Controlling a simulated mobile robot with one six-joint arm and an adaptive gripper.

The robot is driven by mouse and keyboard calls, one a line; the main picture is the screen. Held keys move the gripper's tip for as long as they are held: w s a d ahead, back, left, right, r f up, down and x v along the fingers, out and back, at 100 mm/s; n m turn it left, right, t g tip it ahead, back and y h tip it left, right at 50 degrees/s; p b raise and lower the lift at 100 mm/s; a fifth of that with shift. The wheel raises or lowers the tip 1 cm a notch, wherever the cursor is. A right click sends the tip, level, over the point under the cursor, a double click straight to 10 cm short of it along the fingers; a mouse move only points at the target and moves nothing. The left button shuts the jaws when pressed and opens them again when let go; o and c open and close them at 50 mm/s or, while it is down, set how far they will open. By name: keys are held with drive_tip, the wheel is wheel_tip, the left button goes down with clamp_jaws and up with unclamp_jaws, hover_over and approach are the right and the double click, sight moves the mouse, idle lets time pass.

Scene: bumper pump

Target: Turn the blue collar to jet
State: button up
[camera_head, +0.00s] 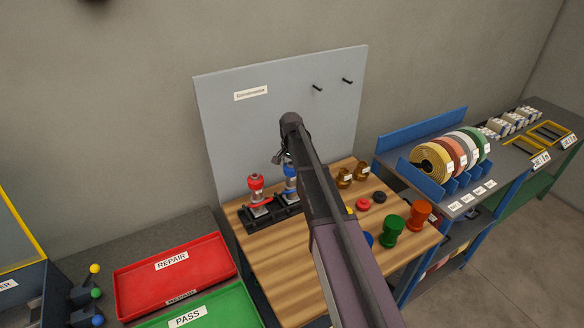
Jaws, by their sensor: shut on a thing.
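The blue collar (290,171) is on the right-hand bottle in a black rack (272,220) on the wooden bench. The bottle stands upright and is partly hidden by my arm. My gripper (286,160) is at the top of this bottle, coming from above, and is shut on the blue collar. The fingertips are small and partly hidden behind my wrist. A similar bottle with a red collar (255,181) stands to the left in the same rack, clear of my gripper. Any setting marks on the blue collar are too small to read.
A grey board (225,110) stands behind the bench. Brown jars (344,177), a green spool (391,230) and an orange spool (420,214) stand to the right. A red REPAIR tray (205,262) and a green PASS tray (225,308) lie at lower left.

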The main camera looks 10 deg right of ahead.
drive_tip(key=m, duration=0.6)
drive_tip(key=shift+m, duration=0.3)
idle(0.4)
drive_tip(key=o, duration=1)
drive_tip(key=shift+c, duration=0.2)
drive_tip(key=shift+r, duration=0.1)
